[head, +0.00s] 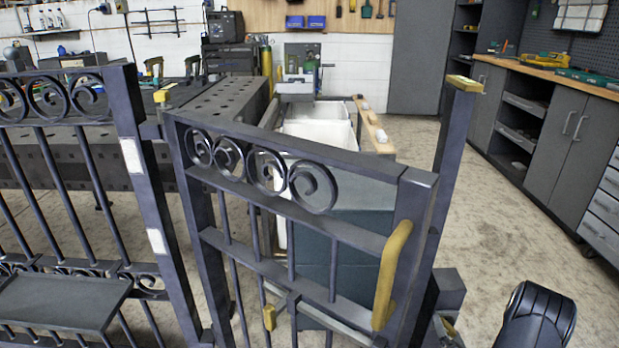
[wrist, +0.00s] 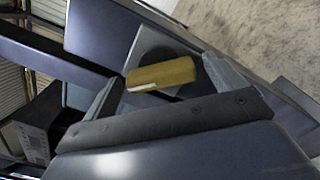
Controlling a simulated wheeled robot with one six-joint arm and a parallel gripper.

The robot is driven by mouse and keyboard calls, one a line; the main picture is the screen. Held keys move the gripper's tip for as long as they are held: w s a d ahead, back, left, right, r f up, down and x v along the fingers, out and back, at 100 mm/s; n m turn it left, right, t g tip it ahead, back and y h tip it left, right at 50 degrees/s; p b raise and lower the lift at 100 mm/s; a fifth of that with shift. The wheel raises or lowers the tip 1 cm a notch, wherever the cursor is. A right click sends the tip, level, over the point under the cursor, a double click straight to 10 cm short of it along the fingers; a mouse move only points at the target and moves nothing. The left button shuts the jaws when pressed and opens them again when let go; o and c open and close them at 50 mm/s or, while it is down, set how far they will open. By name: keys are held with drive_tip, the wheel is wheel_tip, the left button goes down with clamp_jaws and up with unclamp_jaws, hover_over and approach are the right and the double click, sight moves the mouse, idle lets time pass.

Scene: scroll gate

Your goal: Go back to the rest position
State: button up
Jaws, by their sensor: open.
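A dark metal gate (head: 300,215) with a row of scrolls stands at the centre of the head view. A long yellow handle (head: 392,275) is on its right side. A small yellow piece (head: 269,317) sits low on the gate. In the wrist view my gripper (wrist: 161,69) is open, its two grey fingers spread apart. My gripper cannot be made out in the head view.
A fixed scrolled fence panel (head: 60,170) stands at left, and a post with a yellow cap (head: 461,110) stands right of the gate. Behind are a perforated table (head: 215,105) and white bins (head: 318,130). Grey cabinets (head: 565,130) line the right; the floor before them is clear.

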drive_tip(key=shift+s+n, duration=0.2)
drive_tip(key=shift+n, duration=0.6)
